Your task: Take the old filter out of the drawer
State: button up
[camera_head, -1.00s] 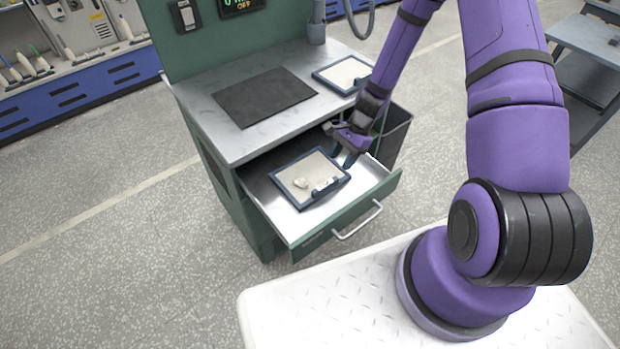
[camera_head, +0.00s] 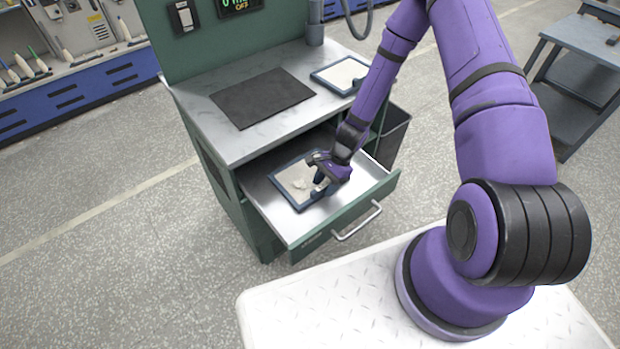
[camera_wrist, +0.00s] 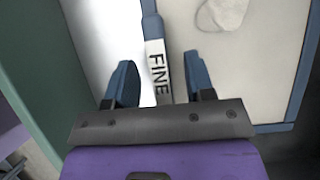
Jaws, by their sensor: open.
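The old filter (camera_head: 293,178) lies flat in the open drawer (camera_head: 262,190). It has a dark blue frame and a beige panel with pale lumps on it. My gripper (camera_head: 322,180) is over its right side and hides part of it. My gripper (camera_wrist: 161,85) is open, one finger on each side of that bar. I cannot tell whether either finger touches it.
A second, cleaner filter (camera_head: 343,74) lies on the cabinet top beside a dark mat (camera_head: 262,97). A dark bin (camera_head: 396,135) stands right of the cabinet. The drawer's green front (camera_head: 345,215) with its handle faces me.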

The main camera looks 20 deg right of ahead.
jog(key=shift+f, duration=0.1)
dwell(0.4)
grip_shut()
